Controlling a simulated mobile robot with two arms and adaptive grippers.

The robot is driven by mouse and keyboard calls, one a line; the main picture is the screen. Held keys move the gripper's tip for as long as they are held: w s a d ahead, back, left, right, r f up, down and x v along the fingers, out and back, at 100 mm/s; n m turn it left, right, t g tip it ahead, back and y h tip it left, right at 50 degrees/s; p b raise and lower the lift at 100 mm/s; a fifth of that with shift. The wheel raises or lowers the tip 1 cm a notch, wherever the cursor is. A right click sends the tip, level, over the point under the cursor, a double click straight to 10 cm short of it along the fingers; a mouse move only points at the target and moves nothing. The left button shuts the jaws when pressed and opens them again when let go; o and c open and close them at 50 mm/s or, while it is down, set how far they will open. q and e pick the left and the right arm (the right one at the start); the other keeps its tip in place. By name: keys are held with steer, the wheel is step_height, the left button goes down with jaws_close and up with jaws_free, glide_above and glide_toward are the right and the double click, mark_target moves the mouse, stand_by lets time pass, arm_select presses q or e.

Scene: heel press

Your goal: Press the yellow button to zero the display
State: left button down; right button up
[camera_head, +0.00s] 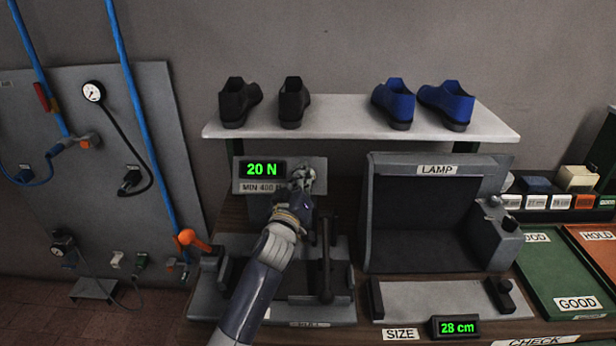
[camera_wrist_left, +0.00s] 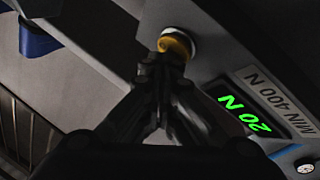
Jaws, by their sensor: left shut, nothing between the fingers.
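The force display (camera_head: 262,169) reads 20 N in green, above a label "MIN 400 N". The display (camera_wrist_left: 244,114) also shows at the right of the left wrist view. The yellow button (camera_wrist_left: 177,43) sits in a pale ring on the same panel. My left gripper (camera_head: 302,178) is in front of the panel, right of the display, and hides the button in the head view. In the left wrist view the left gripper (camera_wrist_left: 163,65) is shut and empty. Its tips overlap the button's lower edge; I cannot tell if they touch it. My right gripper is not in view.
A shelf (camera_head: 350,120) with black and blue shoes runs above the panel. The heel press (camera_head: 325,275) lies below, partly behind my left arm. A lamp box (camera_head: 425,215) stands at the right. A size display (camera_head: 457,327) reads 28 cm.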

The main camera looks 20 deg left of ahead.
arm_select(q)
steer(key=shift+w+a+f+b, duration=0.1)
steer(key=shift+w+f+b, duration=0.2)
steer(key=shift+b, duration=0.05)
stand_by(0.4)
stand_by(0.3)
steer(key=shift+s+d+r+p, duration=0.2)
steer(key=shift+s+r+p, duration=0.4)
steer(key=shift+s+p, duration=0.15)
steer(key=s+r+p, duration=0.1)
steer(key=s+p, duration=0.1)
steer(key=s+d+r+p, duration=0.1)
steer(key=r+p, duration=0.1)
steer(key=shift+s, duration=0.35)
